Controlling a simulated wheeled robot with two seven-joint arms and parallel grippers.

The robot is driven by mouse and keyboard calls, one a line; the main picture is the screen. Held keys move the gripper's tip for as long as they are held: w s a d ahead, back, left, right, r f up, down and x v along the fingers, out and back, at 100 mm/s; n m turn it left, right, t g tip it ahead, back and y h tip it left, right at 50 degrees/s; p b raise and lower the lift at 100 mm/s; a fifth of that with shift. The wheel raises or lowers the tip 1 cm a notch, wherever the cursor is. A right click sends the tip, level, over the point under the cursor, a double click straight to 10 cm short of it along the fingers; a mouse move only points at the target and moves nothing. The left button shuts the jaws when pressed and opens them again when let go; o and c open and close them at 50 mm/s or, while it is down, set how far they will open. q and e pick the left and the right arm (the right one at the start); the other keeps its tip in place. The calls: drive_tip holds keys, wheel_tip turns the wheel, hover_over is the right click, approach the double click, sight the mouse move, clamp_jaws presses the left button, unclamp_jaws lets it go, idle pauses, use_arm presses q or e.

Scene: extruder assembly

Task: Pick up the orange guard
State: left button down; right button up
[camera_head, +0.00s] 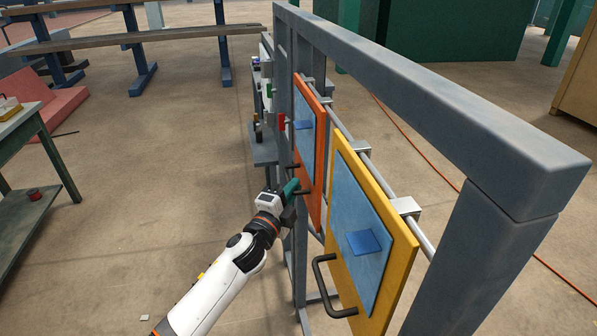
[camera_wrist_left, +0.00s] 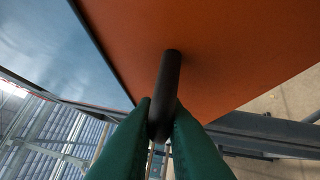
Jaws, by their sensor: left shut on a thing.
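The orange guard (camera_head: 300,150) is a flat panel with a blue window, hanging upright from a metal rail in a grey frame. It fills much of the left wrist view (camera_wrist_left: 220,50). Its black handle (camera_wrist_left: 168,75) sticks out from the orange face. My left gripper (camera_head: 294,189) is at the guard's lower part, and its green fingers (camera_wrist_left: 160,130) are shut on the handle. The far part of the handle is hidden between the fingers. My right gripper is not in view.
A yellow guard (camera_head: 390,270) with its own black handle (camera_head: 330,285) hangs on the same rail, nearer and to the right. The grey frame (camera_head: 450,105) surrounds both. A table (camera_head: 20,125) stands at the left. The floor between is mostly clear.

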use_arm(q)
drive_tip(key=shift+r, duration=0.25)
drive_tip(key=shift+r, duration=1.4)
drive_tip(key=shift+s+r, duration=0.1)
drive_tip(key=shift+r, duration=0.15)
drive_tip(key=r+b+v, duration=0.1)
drive_tip(key=r+v, duration=0.1)
drive_tip(key=v, duration=1.5)
drive_tip(key=shift+s+a, duration=0.3)
drive_tip(key=shift+s, duration=0.1)
drive_tip(key=shift+r, duration=0.1)
drive_tip(key=shift+a, duration=0.1)
